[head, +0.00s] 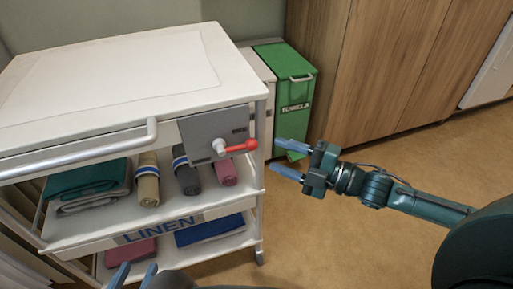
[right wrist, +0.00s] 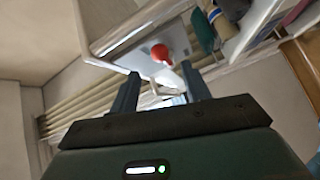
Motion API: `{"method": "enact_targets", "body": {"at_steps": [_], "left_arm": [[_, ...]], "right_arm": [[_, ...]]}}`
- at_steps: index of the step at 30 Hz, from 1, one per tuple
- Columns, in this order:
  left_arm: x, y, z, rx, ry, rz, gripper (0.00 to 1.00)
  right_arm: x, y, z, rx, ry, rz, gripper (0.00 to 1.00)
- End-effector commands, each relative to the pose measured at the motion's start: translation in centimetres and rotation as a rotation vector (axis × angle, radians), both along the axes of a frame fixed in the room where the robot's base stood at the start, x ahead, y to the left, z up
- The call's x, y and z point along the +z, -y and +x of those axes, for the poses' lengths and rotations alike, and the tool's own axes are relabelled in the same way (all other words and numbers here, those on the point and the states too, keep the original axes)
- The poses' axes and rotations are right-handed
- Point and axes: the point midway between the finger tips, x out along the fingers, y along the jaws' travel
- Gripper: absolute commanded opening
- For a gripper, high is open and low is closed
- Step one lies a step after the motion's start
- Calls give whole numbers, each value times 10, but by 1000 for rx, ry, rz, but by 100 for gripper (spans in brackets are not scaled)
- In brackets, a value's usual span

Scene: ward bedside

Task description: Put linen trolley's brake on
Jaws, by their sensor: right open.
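The linen trolley (head: 120,60) is white, with shelves and a "LINEN" label, and fills the left of the head view. A grey panel (head: 200,130) on its front right corner carries the brake lever, which has a pale hub and a red handle (head: 240,147) pointing right. The red handle's end also shows in the right wrist view (right wrist: 160,52), beyond and between the fingers. My right gripper (head: 283,160) is open and empty, just right of the handle and apart from it. My left gripper (head: 135,274) shows only its fingertips at the bottom edge, apart and with nothing visible between them.
Folded towels and rolled linen (head: 148,180) lie on the trolley's shelves. A green bin (head: 285,95) stands behind the trolley's right side. Wooden cabinets (head: 390,70) line the back. The floor (head: 340,235) right of the trolley is clear.

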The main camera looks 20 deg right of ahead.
Motion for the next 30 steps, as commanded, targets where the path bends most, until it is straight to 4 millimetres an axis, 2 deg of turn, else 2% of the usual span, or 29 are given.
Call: {"method": "enact_targets", "body": {"at_steps": [6,13,26,30], "left_arm": [[-4,1,0,-5,-2,6,38],[-6,2,0,-8,-5,10,38],[-4,2,2,-10,3,11,38],[-4,2,2,-10,3,11,38]], "right_arm": [[1,-24,23,1,4,2,47],[1,-42,42,0,1,0,47],[0,-49,47,0,-1,-1,47],[0,-49,47,0,-1,-1,37]]}}
